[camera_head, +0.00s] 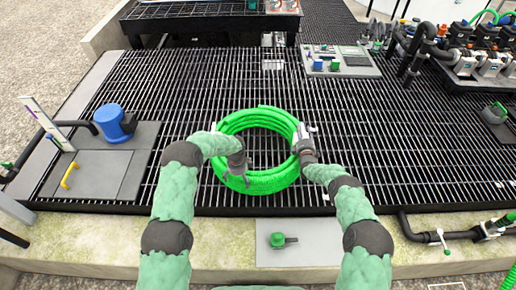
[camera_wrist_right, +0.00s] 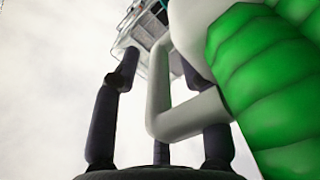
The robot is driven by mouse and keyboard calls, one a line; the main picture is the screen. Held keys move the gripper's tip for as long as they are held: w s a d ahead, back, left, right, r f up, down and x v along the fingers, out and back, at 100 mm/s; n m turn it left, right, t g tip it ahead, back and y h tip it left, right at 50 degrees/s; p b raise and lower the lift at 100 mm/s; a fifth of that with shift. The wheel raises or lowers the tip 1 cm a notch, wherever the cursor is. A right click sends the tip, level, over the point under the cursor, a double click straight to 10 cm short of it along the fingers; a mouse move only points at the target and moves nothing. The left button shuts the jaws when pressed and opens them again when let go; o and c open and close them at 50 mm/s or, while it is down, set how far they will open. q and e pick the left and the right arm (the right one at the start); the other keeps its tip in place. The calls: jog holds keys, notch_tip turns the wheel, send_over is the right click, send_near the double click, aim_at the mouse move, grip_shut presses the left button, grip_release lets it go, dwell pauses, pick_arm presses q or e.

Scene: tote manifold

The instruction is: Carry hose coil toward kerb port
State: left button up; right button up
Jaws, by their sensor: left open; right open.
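The hose coil (camera_head: 273,184) is a bright green ring of ribbed hose on the dark grating, in the middle of the head view. My left gripper (camera_head: 238,180) is open over the coil's left inner side. My right gripper (camera_head: 302,135) is open at the coil's right upper side. In the right wrist view the open fingers (camera_wrist_right: 160,105) stand either side of a grey bent bar (camera_wrist_right: 188,116), with the green hose (camera_wrist_right: 265,85) close on the right. I cannot tell whether they touch the bar. A small green fitting (camera_head: 278,240) sits on a pale plate on the front kerb; which port it is is unclear.
A blue round-topped fitting (camera_head: 114,122) and a yellow handle (camera_head: 69,175) stand on grey plates at left. A panel with small knobs (camera_head: 342,63) lies behind the coil. Dark pipes and valves (camera_head: 445,238) run along the right front. Grating (camera_head: 400,150) right of the coil is clear.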

pick_arm(q)
jog(key=shift+f, duration=0.4)
pick_arm(e)
jog(key=shift+w, duration=0.35)
pick_arm(q)
jog(key=c, duration=1)
pick_arm(e)
grip_shut()
pick_arm(q)
jog(key=shift+s, duration=0.1)
jog(key=c, duration=0.3)
jog(key=shift+r, duration=0.1)
jog(key=shift+c, duration=0.2)
pick_arm(e)
jog(key=shift+w+r, duration=0.1)
jog(key=shift+r, duration=0.25)
